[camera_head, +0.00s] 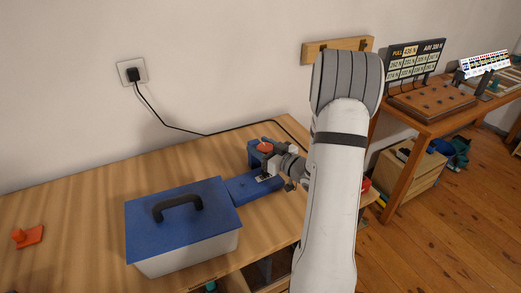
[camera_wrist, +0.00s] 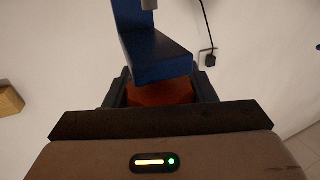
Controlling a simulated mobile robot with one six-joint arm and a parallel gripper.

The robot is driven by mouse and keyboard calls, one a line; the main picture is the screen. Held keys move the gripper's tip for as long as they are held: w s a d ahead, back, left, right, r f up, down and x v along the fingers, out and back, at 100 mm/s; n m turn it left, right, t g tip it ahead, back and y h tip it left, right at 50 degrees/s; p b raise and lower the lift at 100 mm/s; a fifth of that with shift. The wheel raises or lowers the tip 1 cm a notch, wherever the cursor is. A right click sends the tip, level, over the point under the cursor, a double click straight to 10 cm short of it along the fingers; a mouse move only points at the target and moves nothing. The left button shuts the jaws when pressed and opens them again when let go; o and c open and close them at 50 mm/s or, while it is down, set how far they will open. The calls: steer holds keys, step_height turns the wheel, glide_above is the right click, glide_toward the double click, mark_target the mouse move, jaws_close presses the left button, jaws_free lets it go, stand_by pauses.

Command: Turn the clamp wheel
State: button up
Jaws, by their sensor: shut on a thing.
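The orange-red clamp wheel (camera_head: 265,147) sits by the blue clamp frame (camera_head: 254,156) on the workbench. In the wrist view the wheel (camera_wrist: 160,93) shows between the two dark fingers of my gripper (camera_wrist: 160,86), which is shut on it. The blue frame (camera_wrist: 150,50) rises just beyond the wheel in that view. In the head view my gripper (camera_head: 270,160) is at the clamp, and it hides part of it. My arm covers the area to the right.
A blue-lidded box (camera_head: 180,225) with a dark handle stands left of the clamp. An orange piece (camera_head: 28,237) lies at the far left of the bench. A black cable (camera_head: 200,134) runs from the wall socket (camera_head: 132,72) behind the clamp. Another table (camera_head: 430,120) stands at the right.

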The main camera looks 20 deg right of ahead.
steer(key=o, duration=1)
steer(key=shift+c, duration=0.2)
steer(key=v, duration=0.7)
steer(key=shift+s+d+b, duration=0.2)
steer(key=shift+s+b, duration=0.15)
steer(key=shift+b, duration=0.1)
